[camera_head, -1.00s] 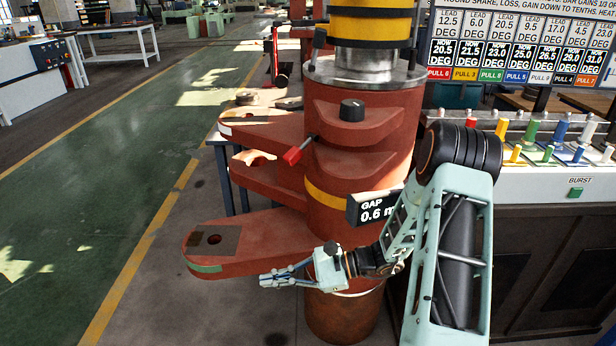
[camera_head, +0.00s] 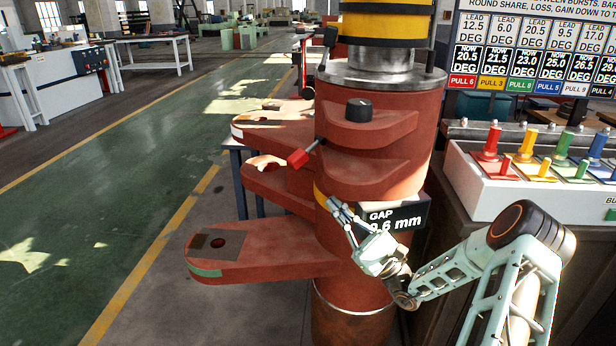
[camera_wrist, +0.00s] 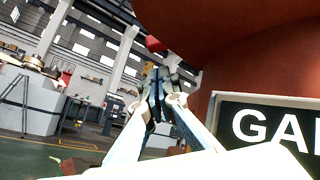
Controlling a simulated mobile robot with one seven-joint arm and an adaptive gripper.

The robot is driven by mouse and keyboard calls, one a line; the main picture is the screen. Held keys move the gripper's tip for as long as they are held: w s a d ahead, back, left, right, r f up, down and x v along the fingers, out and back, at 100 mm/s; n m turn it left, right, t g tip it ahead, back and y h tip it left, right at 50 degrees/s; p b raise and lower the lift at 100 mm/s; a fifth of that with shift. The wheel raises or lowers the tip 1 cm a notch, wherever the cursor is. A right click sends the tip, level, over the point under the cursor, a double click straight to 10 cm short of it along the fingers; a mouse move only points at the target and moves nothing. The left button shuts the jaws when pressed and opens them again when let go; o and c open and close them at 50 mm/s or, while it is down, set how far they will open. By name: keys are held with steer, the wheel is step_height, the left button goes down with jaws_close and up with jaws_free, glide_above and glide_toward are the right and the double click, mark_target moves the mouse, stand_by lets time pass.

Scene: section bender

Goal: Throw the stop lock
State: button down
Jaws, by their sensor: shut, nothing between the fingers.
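A short lever with a red block handle (camera_head: 299,158) sticks out to the left from the red column (camera_head: 372,158); no label names it as the stop lock. Its red end also shows in the wrist view (camera_wrist: 154,44), just above and beyond my fingertips. My gripper (camera_head: 335,205) is shut and empty, pointing up and left in front of the column. It is below and slightly right of the red handle, with a visible space between them. In the wrist view my fingertips (camera_wrist: 158,88) are together.
The black gap display (camera_head: 395,217) is right beside my gripper, partly covered by it. A red lower arm with a hole (camera_head: 250,252) juts left below. A black knob (camera_head: 358,110) sits above the lever. A panel of coloured levers (camera_head: 540,165) stands at the right.

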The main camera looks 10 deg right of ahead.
mark_target(305, 153)
steer(key=shift+a, duration=0.1)
steer(key=b+x, duration=0.2)
steer(key=x, duration=0.7)
steer(key=shift+w+a+r, duration=0.25)
